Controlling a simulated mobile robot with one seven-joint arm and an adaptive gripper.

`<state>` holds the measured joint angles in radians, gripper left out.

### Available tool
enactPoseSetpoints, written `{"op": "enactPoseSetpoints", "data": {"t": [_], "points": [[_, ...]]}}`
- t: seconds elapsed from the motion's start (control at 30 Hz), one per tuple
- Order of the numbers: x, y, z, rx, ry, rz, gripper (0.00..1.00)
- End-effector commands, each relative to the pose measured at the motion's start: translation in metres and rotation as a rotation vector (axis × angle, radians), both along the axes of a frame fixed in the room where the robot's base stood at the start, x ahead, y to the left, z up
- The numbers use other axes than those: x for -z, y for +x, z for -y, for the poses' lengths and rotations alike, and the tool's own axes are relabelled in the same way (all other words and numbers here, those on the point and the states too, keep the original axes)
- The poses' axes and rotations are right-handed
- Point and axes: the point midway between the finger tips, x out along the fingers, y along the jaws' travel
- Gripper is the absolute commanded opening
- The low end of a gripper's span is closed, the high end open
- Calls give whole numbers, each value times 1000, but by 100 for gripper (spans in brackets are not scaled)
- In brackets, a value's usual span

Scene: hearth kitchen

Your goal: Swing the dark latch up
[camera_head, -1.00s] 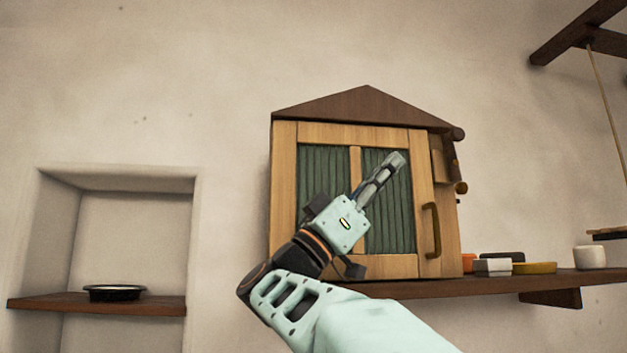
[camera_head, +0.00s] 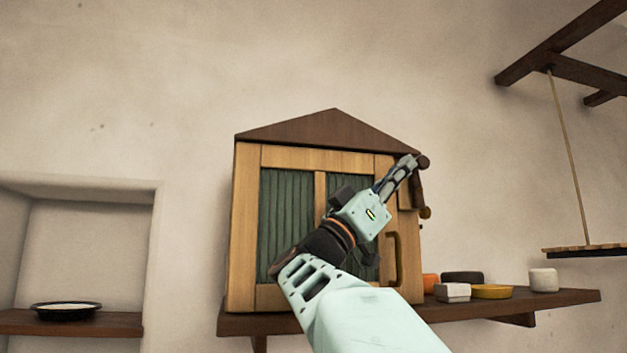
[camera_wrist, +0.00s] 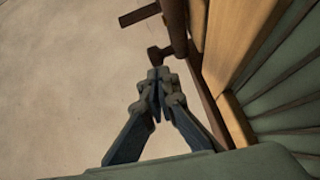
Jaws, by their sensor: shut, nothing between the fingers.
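The wooden cabinet (camera_head: 245,215) has a dark peaked roof and a green slatted door with a curved handle (camera_head: 393,262). Dark latch parts (camera_head: 418,190) show at its upper right edge, partly hidden by my gripper. My gripper (camera_head: 411,161) is shut and empty, its tips by this upper right corner, under the roof's end. In the wrist view, my fingertips (camera_wrist: 160,76) are together just below a short dark peg (camera_wrist: 158,54). A dark bar, seemingly the latch (camera_wrist: 174,25), runs beyond them along the cabinet's edge. I cannot tell whether the tips touch it.
The cabinet stands on a wall shelf (camera_head: 560,301). To its right are an orange item (camera_head: 430,283), a white box (camera_head: 453,292), a yellow dish (camera_head: 491,292) and a white cup (camera_head: 543,280). A niche at left holds a dark dish (camera_head: 66,311). The wall above is bare.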

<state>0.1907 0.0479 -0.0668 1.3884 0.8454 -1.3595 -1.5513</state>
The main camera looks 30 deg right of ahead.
Motion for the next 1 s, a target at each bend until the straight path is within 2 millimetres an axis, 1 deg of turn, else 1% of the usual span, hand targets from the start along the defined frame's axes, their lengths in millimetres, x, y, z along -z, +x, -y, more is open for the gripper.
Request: {"op": "enactPoseSetpoints", "data": {"t": [0.1,0.4,0.6,1.0], "points": [[0,0,4,0,0,0,0],[1,0,5,-1,0,-1,0],[-4,-2,18,0,0,-1,0],[-5,-3,18,1,0,-1,0]]}}
